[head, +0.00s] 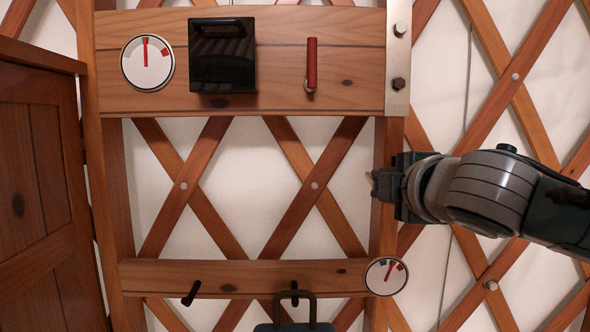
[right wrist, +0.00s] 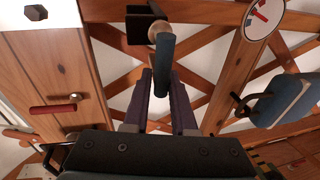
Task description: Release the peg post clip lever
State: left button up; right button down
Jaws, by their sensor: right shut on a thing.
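The peg post clip lever, a blue-grey rounded handle (right wrist: 164,62), shows in the right wrist view. It is joined to a brownish round knob (right wrist: 159,30) at a black bracket (right wrist: 146,14). My right gripper (right wrist: 163,80) has its two purplish fingers on either side of the handle's lower end and is shut on it. In the head view my right gripper (head: 378,186) is at the upright post (head: 392,145), below the upper board. It hides the lever there. My left gripper is in neither view.
The upper board (head: 270,98) carries a dial (head: 147,64), a black box (head: 222,55) and a red handle (head: 311,64). The lower rail (head: 230,275) has black pegs (head: 191,293), another dial (head: 386,276) and a hanging looped handle (head: 296,295). A wooden cabinet (head: 40,190) stands left.

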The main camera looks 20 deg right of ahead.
jog(key=shift+f, duration=0.25)
jog(key=c, duration=0.8)
grip_release()
jog(key=shift+r, duration=0.1)
jog(key=b+v, duration=0.4)
jog(key=v, duration=0.6)
